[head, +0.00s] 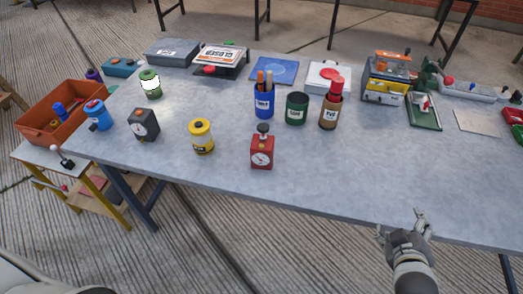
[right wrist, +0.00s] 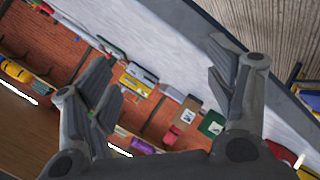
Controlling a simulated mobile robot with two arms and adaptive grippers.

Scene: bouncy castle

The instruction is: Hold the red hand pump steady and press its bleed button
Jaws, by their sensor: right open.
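The red hand pump (head: 262,152) stands upright near the front edge of the grey table (head: 340,175), left of centre in the head view. It is a red block with a white gauge on its front and a dark knob (head: 263,128) on top. I cannot make out a separate bleed button. My right gripper (head: 401,224) is open and empty at the table's front edge, well to the right of the pump and apart from it. Its open fingers also show in the right wrist view (right wrist: 162,75), where I cannot pick out the pump. My left gripper is out of view.
A yellow canister (head: 201,137) and a dark gauge block (head: 144,125) stand left of the pump. A blue cup (head: 264,104), green cup (head: 297,109) and brown cup (head: 329,115) stand behind it. The tabletop between pump and right gripper is clear.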

